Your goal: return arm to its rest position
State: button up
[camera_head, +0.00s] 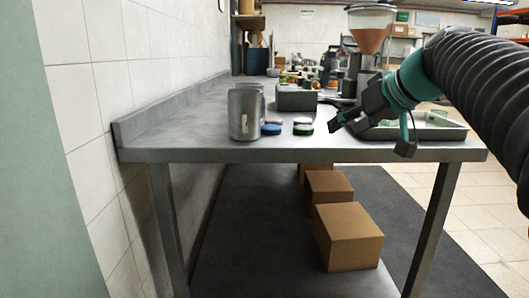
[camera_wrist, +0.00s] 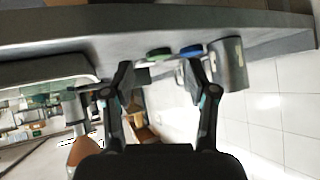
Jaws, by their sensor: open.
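My gripper (camera_head: 371,134) is at the right of the metal table in the head view, above the tray by the front edge. In the wrist view my gripper (camera_wrist: 158,78) has its two fingers apart with nothing held between them. A grey metal jar (camera_head: 245,112) stands upright near the table's front left, with another partly hidden behind it. A blue lid (camera_head: 271,130) and a green lid (camera_head: 303,129) lie beside it. The wrist view is upside down and shows the jar (camera_wrist: 230,66), the blue lid (camera_wrist: 191,50) and the green lid (camera_wrist: 159,54) beyond the fingers.
The metal table (camera_head: 200,152) runs back along a tiled wall. A shallow tray (camera_head: 440,133) with pale green items lies under my gripper. A grey bin (camera_head: 296,99) and a hopper machine (camera_head: 371,30) stand farther back. Cardboard boxes (camera_head: 348,236) sit beneath the table.

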jog(key=s+a+f+m+g+h+p, duration=0.1)
jog(key=s+f+m+g+h+p, duration=0.2)
jog(key=s+f, duration=2)
jog(key=shift+s+a+f+h+p, duration=0.15)
jog(key=shift+s+f+h+p, duration=0.3)
jog(key=shift+f+h, duration=0.4)
jog(key=shift+r, duration=0.15)
